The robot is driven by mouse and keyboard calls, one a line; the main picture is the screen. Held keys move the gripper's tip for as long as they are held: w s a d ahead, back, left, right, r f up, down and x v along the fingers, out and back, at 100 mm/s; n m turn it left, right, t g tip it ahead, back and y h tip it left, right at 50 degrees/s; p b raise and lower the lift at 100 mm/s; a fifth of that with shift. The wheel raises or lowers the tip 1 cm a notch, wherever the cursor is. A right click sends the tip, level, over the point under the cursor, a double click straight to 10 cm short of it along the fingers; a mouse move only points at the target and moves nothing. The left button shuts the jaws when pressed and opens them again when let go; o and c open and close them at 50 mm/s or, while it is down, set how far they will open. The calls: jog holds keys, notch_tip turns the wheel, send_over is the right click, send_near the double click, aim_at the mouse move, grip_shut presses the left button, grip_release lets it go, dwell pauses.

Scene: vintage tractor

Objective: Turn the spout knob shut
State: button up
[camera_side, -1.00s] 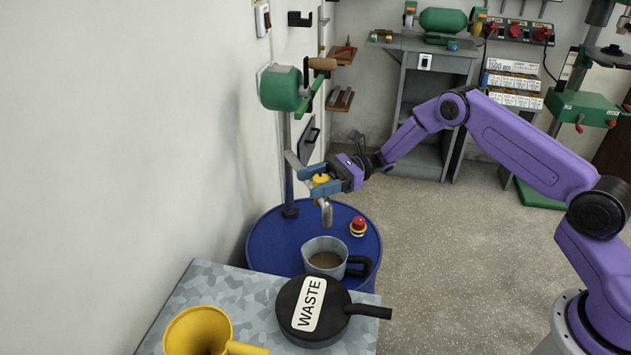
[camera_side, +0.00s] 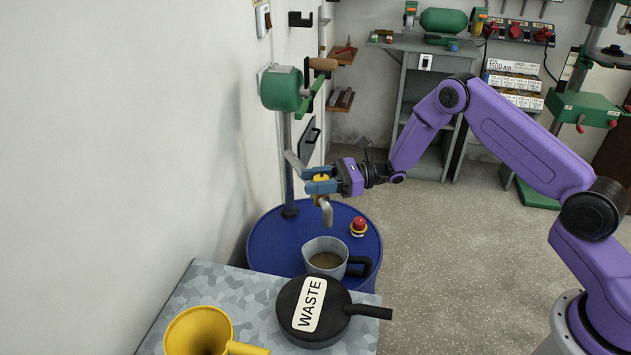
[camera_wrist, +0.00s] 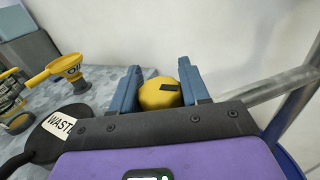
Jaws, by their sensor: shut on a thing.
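The yellow spout knob (camera_wrist: 160,93) sits between the two blue fingers of my gripper (camera_wrist: 161,90) in the wrist view, with a dark mark on its top. In the side view my gripper (camera_side: 321,181) is shut on the knob, whose lower part (camera_side: 320,198) shows below the fingers. The grey spout (camera_side: 327,212) hangs just under it, pointing down. A grey jug (camera_side: 311,247) with brown liquid stands below the spout on the blue drum (camera_side: 270,250).
A red button (camera_side: 359,224) sits on the drum, right of the spout. A black pan marked WASTE (camera_side: 288,300) and a yellow funnel (camera_side: 190,330) are on the grey table in front. A green hand pump (camera_side: 281,88) stands by the wall at the left.

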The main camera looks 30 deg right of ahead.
jog(key=m+t+h, duration=0.1)
jog(key=m+t, duration=0.1)
jog(key=t, duration=0.1)
jog(key=m+t+h, duration=0.2)
jog(key=shift+w+d+t+h, duration=0.1)
jog(key=shift+w+t+h, duration=0.05)
jog(key=shift+t+h, duration=0.2)
jog(key=shift+w+d+m+t+h, duration=0.1)
jog(key=shift+m+t+h, duration=0.65)
jog(key=shift+h, duration=0.05)
jog(key=shift+w+d+m+t+h, duration=0.1)
jog(key=shift+m+t+h, duration=0.6)
jog(key=shift+m+h, duration=0.05)
jog(key=o, duration=1)
jog(key=shift+c, duration=0.2)
jog(key=v, duration=1.7)
jog(key=shift+s, duration=0.25)
